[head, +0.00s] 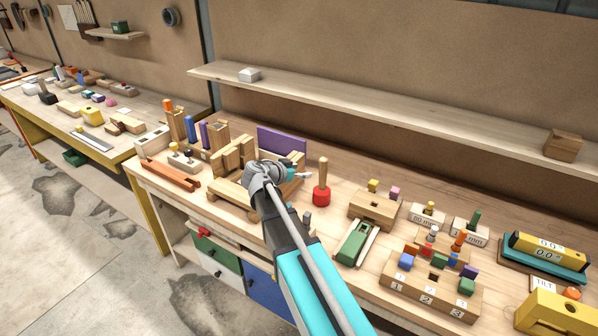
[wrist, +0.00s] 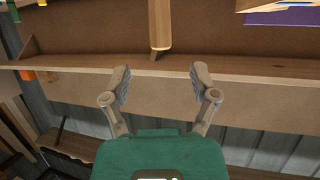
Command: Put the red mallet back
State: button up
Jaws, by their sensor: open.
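The red mallet (head: 321,195) stands on the workbench with its red head down and its wooden handle up. My gripper (head: 302,172) is just left of the handle in the head view, apart from it. In the wrist view my gripper (wrist: 160,72) is open, with nothing between its fingers. A pale wooden shaft, which looks like the mallet's handle (wrist: 160,25), enters from the top of the wrist view, beyond the fingertips. The red head does not show there. I cannot tell which spot the mallet belongs to.
A wooden frame (head: 232,160) and a purple panel (head: 281,142) stand left of and behind my gripper. A wooden block (head: 375,208) and a green block in a wooden holder (head: 352,244) are close on the mallet's right. A long shelf (head: 400,112) runs above the bench.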

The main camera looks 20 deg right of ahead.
jog(key=s+a+f+n+g+y, duration=0.1)
jog(key=s+f+n+y, duration=0.1)
jog(key=s, duration=0.1)
jog(key=s+a+f+n+g+y, duration=0.1)
jog(key=s+a+f+n+y, duration=0.1)
jog(key=s+f, duration=0.1)
jog(key=s+a+f+n+g+y, duration=0.1)
jog(key=s+f+n+y, duration=0.1)
jog(key=s, duration=0.3)
jog(key=shift+s+a+f, duration=0.15)
jog(key=shift+s+f, duration=0.05)
jog(key=shift+f, duration=0.55)
jog(key=s+a+f+n+g+y, duration=0.2)
jog(key=s+a+n+y, duration=0.4)
jog(key=s+a, duration=0.3)
jog(key=shift+s+f+n+y, duration=0.3)
jog(key=shift+s+f+n, duration=0.2)
jog(key=shift+f+n, duration=0.2)
